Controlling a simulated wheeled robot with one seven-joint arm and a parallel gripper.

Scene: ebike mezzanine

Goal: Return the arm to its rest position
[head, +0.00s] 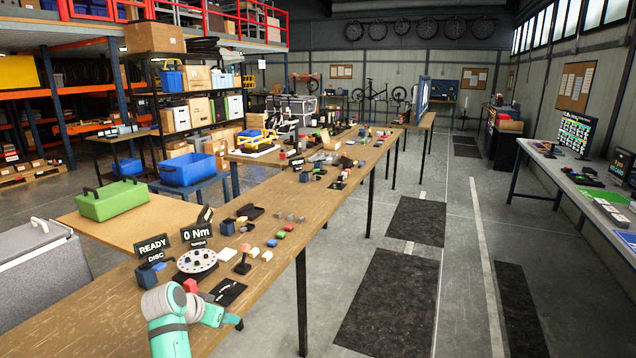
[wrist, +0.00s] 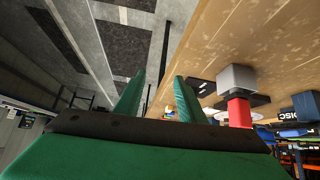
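My gripper shows in the wrist view (wrist: 156,88) as two green fingers standing apart with nothing between them. Floor and the table edge show through the gap. In the head view my teal and grey arm (head: 172,318) is bent over the near end of the long wooden table (head: 120,318), its outer end pointing right by the table's right edge. The fingers are too small there to make out. A red part on a grey block (wrist: 238,108) stands close beside the right finger in the wrist view, apart from it.
A green toolbox (head: 111,199) and blue bin (head: 187,170) are farther left. The aisle floor (head: 400,260) on the right is clear.

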